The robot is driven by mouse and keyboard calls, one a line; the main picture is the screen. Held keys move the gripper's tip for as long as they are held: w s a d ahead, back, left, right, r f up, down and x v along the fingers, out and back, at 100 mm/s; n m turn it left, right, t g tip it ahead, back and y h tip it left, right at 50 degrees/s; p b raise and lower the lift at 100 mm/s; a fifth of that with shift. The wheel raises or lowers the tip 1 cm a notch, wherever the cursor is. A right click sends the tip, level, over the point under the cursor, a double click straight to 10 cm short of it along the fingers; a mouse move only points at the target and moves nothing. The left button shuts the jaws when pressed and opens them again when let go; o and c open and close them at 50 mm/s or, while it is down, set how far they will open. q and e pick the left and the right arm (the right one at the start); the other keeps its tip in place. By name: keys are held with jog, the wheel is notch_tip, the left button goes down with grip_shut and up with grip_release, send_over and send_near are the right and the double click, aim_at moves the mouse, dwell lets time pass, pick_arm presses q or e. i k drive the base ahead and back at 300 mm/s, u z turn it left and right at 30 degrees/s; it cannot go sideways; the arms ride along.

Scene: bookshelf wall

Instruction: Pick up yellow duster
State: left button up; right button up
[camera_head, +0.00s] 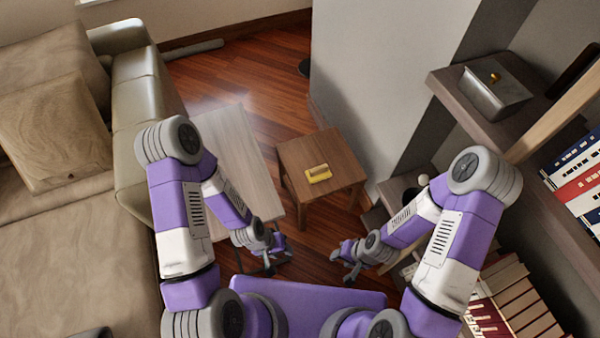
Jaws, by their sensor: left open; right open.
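The yellow duster (319,174) lies on top of a small square wooden table (338,156), left of the middle of its top. My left gripper (279,257) is open and empty, below and to the left of the duster in the picture, apart from it. My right gripper (342,263) is open and empty, below and slightly to the right of the duster, also apart from it. Nothing hides the duster.
A long pale table (232,140) stands left of the wooden table, partly behind my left arm. A beige sofa (50,220) fills the left side. A grey wall (375,70) and bookshelf (540,215) with books stand right.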

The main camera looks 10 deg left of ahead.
aim_at(320, 172)
jog(key=u, duration=3.55)
jog(key=k, duration=0.55)
jog(key=z, duration=2.05)
jog(key=i, duration=0.5)
jog(key=u, duration=0.05)
